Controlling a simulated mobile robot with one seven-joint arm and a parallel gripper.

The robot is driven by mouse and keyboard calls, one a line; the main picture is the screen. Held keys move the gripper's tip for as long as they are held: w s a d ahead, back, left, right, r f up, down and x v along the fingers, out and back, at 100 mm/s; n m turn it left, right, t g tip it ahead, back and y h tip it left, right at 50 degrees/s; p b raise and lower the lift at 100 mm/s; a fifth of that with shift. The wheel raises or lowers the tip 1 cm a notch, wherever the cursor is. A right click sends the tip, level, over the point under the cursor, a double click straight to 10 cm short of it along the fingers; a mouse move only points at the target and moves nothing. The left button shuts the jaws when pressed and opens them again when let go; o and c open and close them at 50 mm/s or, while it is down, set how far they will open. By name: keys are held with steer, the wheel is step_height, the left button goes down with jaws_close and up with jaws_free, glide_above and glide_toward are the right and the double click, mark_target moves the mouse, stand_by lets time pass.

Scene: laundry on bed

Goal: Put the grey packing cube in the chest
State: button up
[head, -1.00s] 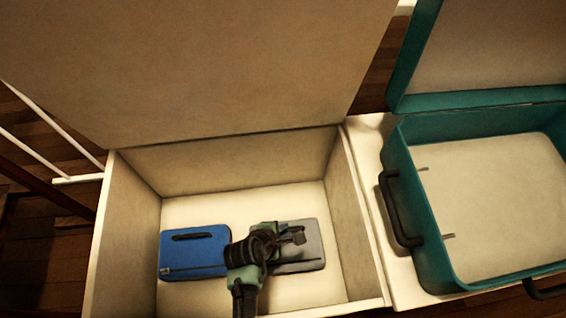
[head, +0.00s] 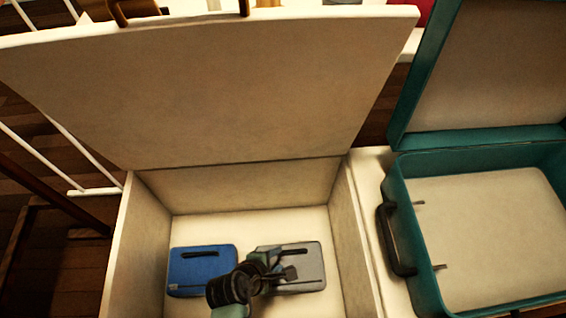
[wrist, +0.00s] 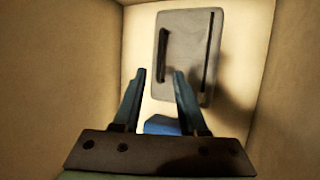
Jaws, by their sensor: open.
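The grey packing cube (head: 308,258) lies flat on the floor of the open white chest (head: 358,235), to the right of a blue packing cube (head: 203,268). My gripper (head: 287,274) is over the grey cube in the head view and hides part of it. In the wrist view my gripper (wrist: 159,75) has its two fingers apart with nothing between them. The grey cube, with a dark handle, shows whole beyond the fingertips in the wrist view (wrist: 187,60). A corner of the blue cube (wrist: 162,125) shows between the fingers.
The chest lid (head: 210,95) stands raised at the back. An open, empty teal suitcase (head: 398,195) stands right of the chest on a white surface. The chest walls rise close around my gripper. A white rail (head: 95,191) is at the left.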

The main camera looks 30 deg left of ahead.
steer(key=shift+p+v, duration=0.5)
steer(key=shift+v, duration=1.2)
